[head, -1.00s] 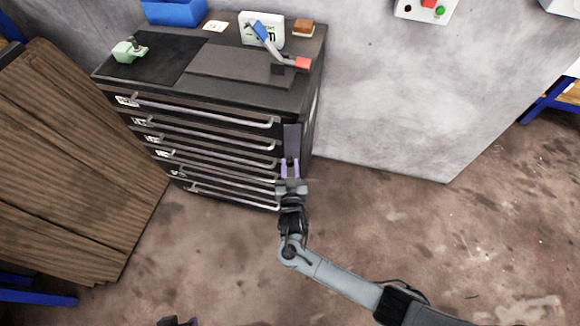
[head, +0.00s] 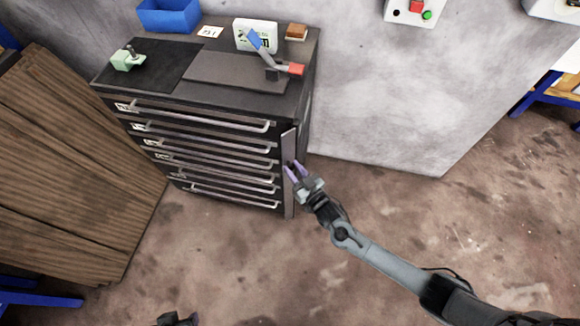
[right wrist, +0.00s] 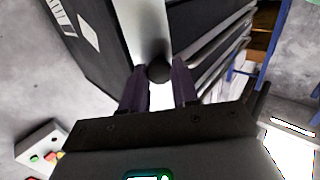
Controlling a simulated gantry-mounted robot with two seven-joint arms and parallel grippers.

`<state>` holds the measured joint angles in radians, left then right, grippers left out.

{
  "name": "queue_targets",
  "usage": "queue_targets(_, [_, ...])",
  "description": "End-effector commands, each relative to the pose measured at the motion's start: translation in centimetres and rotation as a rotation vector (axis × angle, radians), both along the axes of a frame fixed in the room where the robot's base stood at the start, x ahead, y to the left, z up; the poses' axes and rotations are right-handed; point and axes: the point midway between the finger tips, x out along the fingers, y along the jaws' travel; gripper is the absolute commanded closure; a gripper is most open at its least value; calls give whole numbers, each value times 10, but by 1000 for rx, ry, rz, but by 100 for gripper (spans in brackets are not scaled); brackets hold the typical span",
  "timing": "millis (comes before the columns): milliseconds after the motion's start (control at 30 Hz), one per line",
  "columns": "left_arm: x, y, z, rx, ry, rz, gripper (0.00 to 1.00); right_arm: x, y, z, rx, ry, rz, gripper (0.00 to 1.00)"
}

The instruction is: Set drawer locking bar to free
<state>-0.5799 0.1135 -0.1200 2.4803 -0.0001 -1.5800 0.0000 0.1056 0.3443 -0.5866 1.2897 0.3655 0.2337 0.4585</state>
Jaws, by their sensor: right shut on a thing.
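The locking bar (head: 289,180) is a tall grey strip at the right front edge of the dark drawer cabinet (head: 300,115). It stands swung out at an angle from the drawer fronts. My right gripper (head: 294,172) is at the middle of the bar, coming from the lower right. In the right wrist view, its purple fingers (right wrist: 160,88) are on either side of a round black knob (right wrist: 158,71) in front of the pale bar (right wrist: 148,30). The gripper is shut on this knob. Only a dark bit of my left gripper (head: 178,320) shows at the bottom edge.
Several drawers with long handles (head: 205,121) look closed. Floor to the right is clear.

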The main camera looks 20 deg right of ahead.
Motion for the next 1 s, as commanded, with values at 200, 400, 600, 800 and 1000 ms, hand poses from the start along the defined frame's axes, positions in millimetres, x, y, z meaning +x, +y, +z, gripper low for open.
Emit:
queue_targets(200, [0, 2, -6, 7, 0, -4, 57, -1, -13, -1, -5, -5, 207, 100])
queue_targets(400, [0, 3, -25, 12, 0, -9, 57, -1, -23, -3, -5, -6, 396, 100])
queue_targets(600, [0, 3, -58, 12, -1, -8, 57, 1, -33, -6, -5, -9, 586, 100])
queue_targets(800, [0, 2, -95, 8, 1, -5, 57, 3, -40, -7, -5, -8, 742, 100])
queue_targets(1000, [0, 0, -135, 0, 1, 0, 57, 6, -45, -8, -5, -9, 869, 100])
